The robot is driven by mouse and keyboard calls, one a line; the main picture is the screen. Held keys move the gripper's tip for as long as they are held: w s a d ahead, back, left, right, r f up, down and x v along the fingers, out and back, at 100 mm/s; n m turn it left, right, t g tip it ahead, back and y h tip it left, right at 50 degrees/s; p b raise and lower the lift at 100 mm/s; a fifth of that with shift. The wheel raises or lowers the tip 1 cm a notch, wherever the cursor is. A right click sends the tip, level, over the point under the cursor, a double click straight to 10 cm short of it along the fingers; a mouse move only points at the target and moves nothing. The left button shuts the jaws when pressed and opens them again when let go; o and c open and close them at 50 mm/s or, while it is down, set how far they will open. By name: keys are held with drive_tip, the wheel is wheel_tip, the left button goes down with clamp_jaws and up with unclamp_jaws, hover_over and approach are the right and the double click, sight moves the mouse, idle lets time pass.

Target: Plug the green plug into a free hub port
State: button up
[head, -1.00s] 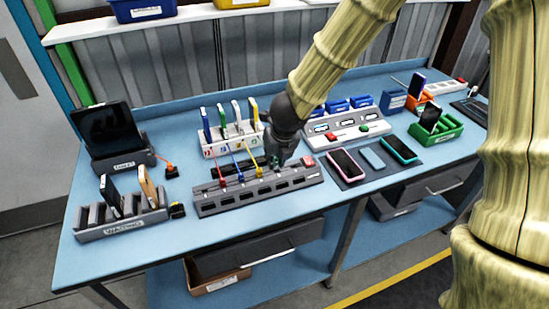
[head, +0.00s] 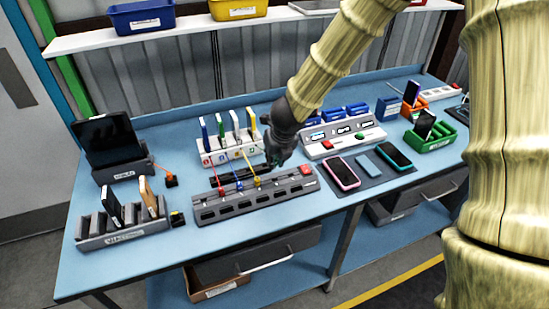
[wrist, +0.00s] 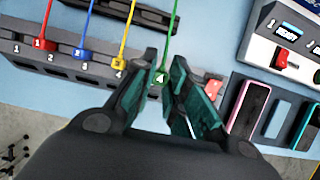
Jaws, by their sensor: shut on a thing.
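The grey hub (head: 240,207) lies on the blue bench, with a row of dark slots along its front. Red (head: 221,191), blue (head: 239,186) and yellow (head: 257,182) plugs stand at its left and middle part. In the wrist view the hub (wrist: 50,68) shows numbers at its left part. My gripper (head: 271,162) is above the hub's back edge, right of the yellow plug. In the wrist view my gripper (wrist: 168,92) is shut on the green plug (wrist: 161,78), whose green cable runs upward. Its lower end and its gap to the hub are hidden.
A red block (head: 306,170) sits at the hub's right end. A white card rack (head: 229,150) stands behind the hub. A console (head: 343,140) and phones on a dark mat (head: 370,167) lie to the right. A grey rack (head: 125,230) stands at the left.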

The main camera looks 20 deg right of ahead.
drive_tip(key=shift+f, duration=0.15)
idle(0.5)
drive_tip(key=b, duration=0.5)
hover_over(273, 178)
drive_tip(key=s, duration=0.1)
drive_tip(key=shift+s+d+f, duration=0.1)
drive_tip(key=shift+s+f, duration=0.05)
drive_tip(key=shift+f, duration=2.25)
drive_tip(key=shift+f+b, duration=0.5)
drive_tip(key=shift+f, duration=0.2)
idle(0.4)
drive_tip(key=o, duration=1.3)
drive_tip(key=shift+r, duration=0.1)
drive_tip(key=shift+r+p, duration=3.4)
drive_tip(key=shift+r, duration=0.1)
